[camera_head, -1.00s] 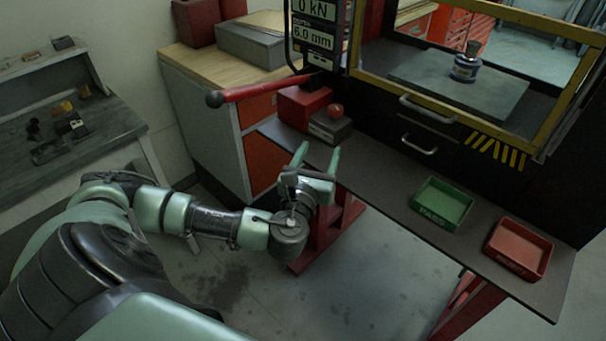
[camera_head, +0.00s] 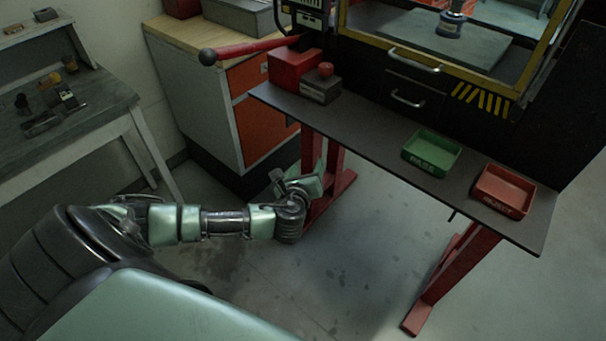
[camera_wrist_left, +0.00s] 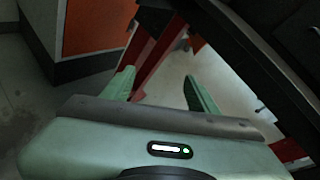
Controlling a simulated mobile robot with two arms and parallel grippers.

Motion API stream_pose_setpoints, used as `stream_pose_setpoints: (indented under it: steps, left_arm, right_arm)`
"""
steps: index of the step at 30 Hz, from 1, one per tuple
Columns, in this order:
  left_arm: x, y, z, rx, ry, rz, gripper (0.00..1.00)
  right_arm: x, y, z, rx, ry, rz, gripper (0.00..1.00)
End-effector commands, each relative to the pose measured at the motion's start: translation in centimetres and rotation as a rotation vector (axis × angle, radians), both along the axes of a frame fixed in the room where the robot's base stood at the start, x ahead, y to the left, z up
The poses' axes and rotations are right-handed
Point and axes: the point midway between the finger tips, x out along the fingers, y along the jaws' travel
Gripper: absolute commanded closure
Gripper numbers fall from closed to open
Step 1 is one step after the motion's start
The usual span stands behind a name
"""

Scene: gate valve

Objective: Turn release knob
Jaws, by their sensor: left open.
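A red knob (camera_head: 326,69) sits on top of a small grey box (camera_head: 320,89) at the left end of the dark bench (camera_head: 380,135). My left gripper (camera_head: 306,180) is low, in front of and below the bench edge, apart from the knob. Its fingers are hard to make out in the head view. In the left wrist view the two fingers (camera_wrist_left: 160,92) stand apart with nothing between them. The knob does not show in the left wrist view. My right gripper is not in view.
A red box (camera_head: 293,66) stands beside the grey box. A red lever (camera_head: 255,50) reaches out at upper left. A green tray (camera_head: 432,152) and a red tray (camera_head: 503,190) lie on the bench's right part. Red legs (camera_head: 455,270) stand under the bench.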

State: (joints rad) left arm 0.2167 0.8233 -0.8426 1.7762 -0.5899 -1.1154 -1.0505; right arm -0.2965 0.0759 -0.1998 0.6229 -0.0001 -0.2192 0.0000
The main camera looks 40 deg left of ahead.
Motion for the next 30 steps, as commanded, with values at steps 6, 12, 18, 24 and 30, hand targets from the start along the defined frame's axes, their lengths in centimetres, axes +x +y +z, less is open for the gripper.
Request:
stream_pose_setpoints:
  steps: [6,12,18,24,30]
  left_arm:
    - [-0.4,0.3,-4.1,-0.106,0.033,0.046,0.41]
    - [-0.7,0.4,-6.1,-0.164,0.047,0.072,0.41]
    - [-0.8,0.4,-6.6,-0.182,0.051,0.078,0.41]
    - [-0.8,0.4,-6.6,-0.181,0.051,0.079,0.41]
    - [-1.0,0.5,-7.2,-0.194,0.056,0.086,0.41]
  right_arm:
    - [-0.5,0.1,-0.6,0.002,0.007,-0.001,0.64]
    - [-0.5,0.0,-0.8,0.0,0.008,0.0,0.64]
    - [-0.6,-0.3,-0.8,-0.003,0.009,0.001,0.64]
    - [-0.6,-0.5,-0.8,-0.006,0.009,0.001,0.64]
    - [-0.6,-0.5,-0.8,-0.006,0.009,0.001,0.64]
